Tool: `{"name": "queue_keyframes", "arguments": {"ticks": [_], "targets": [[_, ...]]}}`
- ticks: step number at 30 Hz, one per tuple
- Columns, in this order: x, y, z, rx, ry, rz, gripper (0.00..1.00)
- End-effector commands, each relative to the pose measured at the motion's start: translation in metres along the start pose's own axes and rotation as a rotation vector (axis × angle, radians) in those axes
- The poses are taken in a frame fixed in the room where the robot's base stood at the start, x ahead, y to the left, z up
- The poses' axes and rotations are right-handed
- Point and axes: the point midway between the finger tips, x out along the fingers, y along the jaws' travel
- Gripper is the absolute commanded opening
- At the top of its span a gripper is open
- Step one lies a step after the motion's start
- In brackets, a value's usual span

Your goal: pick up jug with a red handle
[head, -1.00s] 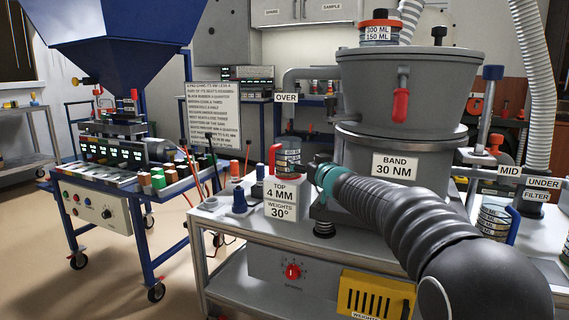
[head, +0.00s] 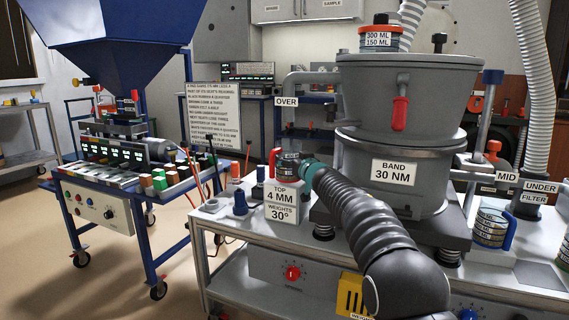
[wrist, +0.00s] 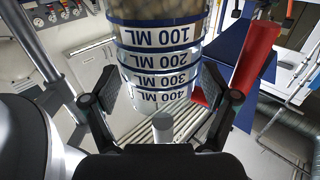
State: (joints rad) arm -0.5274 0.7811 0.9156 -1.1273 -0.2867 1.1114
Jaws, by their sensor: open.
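The jug with a red handle (head: 289,168) stands on a white block labelled "TOP 4 MM" in the head view. Its red handle (head: 273,160) is on its left side there. In the wrist view the jug (wrist: 165,58) is clear with blue-rimmed bands marked 100 to 400 ML and pale grains inside; its handle (wrist: 256,58) is at the right. My gripper (wrist: 160,88) is open, with one black finger on each side of the jug; contact cannot be told. In the head view my arm's teal ring is just right of the jug, and the fingers are mostly hidden.
A grey machine labelled "BAND 30 NM" (head: 393,172) stands close right of my arm. A blue peg (head: 240,203) stands left of the block. Another jug with a blue handle (head: 491,228) is at the right. A cart with a blue hopper (head: 120,45) is at the left.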

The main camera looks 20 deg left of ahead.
Motion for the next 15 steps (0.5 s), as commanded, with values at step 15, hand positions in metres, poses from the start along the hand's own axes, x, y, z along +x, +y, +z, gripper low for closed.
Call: {"name": "queue_keyframes", "arguments": {"ticks": [15], "targets": [[0.024, 0.000, 0.000, 0.000, 0.000, 0.000, 0.86]]}}
